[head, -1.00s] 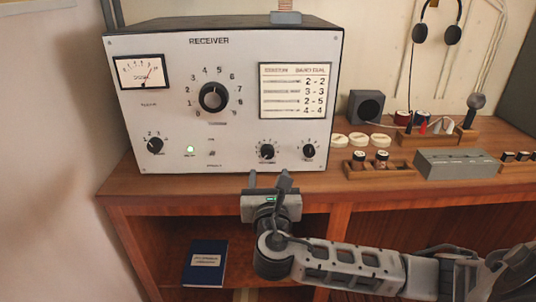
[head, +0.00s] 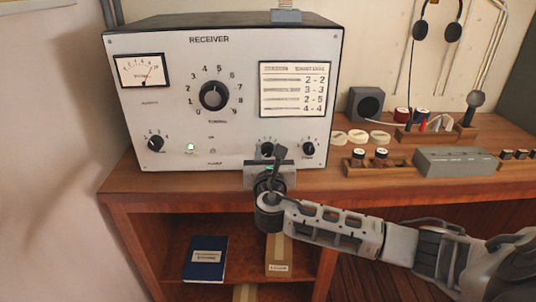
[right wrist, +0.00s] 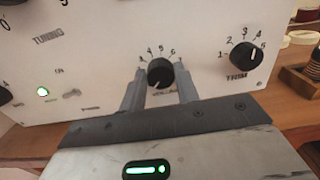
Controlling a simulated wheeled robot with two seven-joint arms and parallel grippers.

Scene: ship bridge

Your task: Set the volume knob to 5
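The grey receiver (head: 160,80) stands on the wooden desk. Its small black volume knob (right wrist: 160,73) is at the lower right of the front panel, with a number scale above it. I cannot read its pointer for certain. In the head view the volume knob (head: 267,149) is partly hidden behind my right gripper (head: 269,163). In the right wrist view my right gripper (right wrist: 160,90) is open, one finger on each side of the volume knob. I cannot tell whether the fingers touch it. My left gripper is not in view.
The trim knob (right wrist: 242,54) is just right of the volume knob. The large tuning knob (head: 213,96) is above. A lit green lamp (head: 190,147) and a small switch (head: 213,151) are left. Wooden trays and a grey box (head: 455,161) stand right. A blue book (head: 206,258) lies on the shelf below.

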